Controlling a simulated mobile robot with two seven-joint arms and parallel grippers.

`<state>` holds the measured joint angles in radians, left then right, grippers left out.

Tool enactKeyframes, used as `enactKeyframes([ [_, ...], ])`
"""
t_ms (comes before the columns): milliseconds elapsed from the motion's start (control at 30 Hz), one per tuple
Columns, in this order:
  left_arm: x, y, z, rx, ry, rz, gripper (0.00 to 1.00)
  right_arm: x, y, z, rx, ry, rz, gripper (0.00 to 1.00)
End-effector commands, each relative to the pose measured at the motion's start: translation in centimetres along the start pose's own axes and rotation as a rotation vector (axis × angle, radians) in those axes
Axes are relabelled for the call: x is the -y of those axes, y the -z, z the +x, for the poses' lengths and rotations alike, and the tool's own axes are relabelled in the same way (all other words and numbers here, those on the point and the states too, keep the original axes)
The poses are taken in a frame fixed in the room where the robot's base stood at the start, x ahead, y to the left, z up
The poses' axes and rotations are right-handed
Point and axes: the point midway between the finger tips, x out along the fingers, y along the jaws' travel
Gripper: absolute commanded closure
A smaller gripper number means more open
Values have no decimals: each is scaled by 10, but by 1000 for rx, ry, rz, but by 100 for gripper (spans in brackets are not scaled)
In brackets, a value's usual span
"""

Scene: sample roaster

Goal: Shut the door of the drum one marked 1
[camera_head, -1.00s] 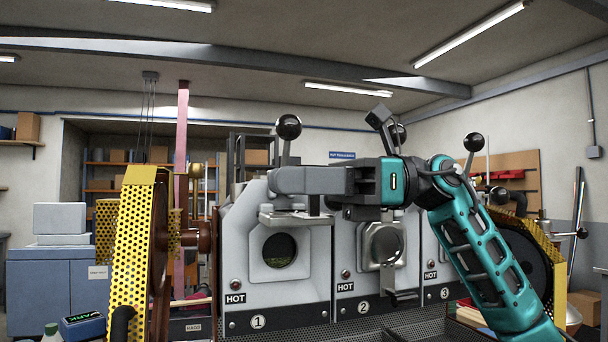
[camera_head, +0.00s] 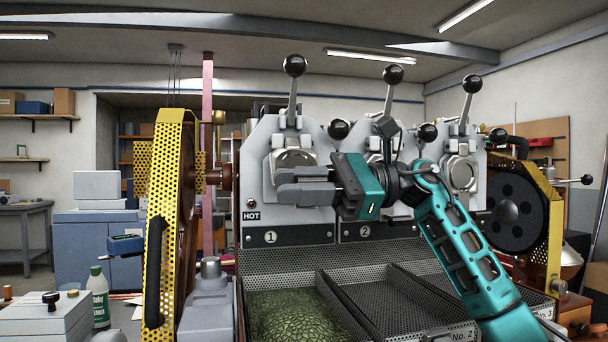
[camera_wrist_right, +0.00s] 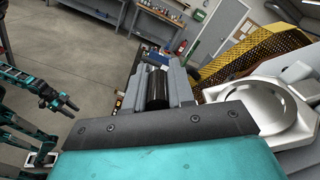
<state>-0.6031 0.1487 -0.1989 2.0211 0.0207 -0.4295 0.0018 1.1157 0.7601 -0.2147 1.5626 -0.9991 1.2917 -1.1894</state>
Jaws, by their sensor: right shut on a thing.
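Drum one (camera_head: 318,232), marked 1, is the left of three grey drum fronts. Its round silver door (camera_head: 295,158) lies over the opening, and no dark gap shows there. The door's silver ring also shows in the right wrist view (camera_wrist_right: 285,108). My right gripper (camera_head: 290,186) is in front of the door's lower part. Its grey fingers are shut on a black cylindrical handle (camera_wrist_right: 157,88). The handle is hidden by the fingers in the head view. My left gripper (camera_wrist_right: 62,105) shows at the left of the wrist view, open and empty, away from the drums.
A ball-topped lever (camera_head: 294,68) stands above drum one. A yellow perforated guard (camera_head: 168,220) is close on the left. Below are mesh trays; the left one holds green beans (camera_head: 295,318). Drum two (camera_head: 375,232) is just right, partly behind my right arm.

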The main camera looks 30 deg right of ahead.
Motion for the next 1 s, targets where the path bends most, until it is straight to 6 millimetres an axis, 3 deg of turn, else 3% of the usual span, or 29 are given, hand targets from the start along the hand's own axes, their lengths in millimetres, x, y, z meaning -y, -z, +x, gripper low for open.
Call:
enactKeyframes([
  [200, -2, 2, 0, -5, -5, 0, 57, 0, 10, 0, 0, 1, 6, 100],
  [667, -2, 2, 1, -5, -5, -1, 57, 1, 13, 0, -2, 3, 10, 100],
  [700, -2, 2, 1, -5, -5, -1, 57, 1, 13, 0, -2, 3, 10, 76],
  [900, -1, 1, 1, -4, -4, 0, 57, 1, 12, 0, -1, 2, 6, 56],
  [1000, -1, 1, 1, -4, -3, 0, 57, 1, 11, 0, 0, 2, 4, 55],
])
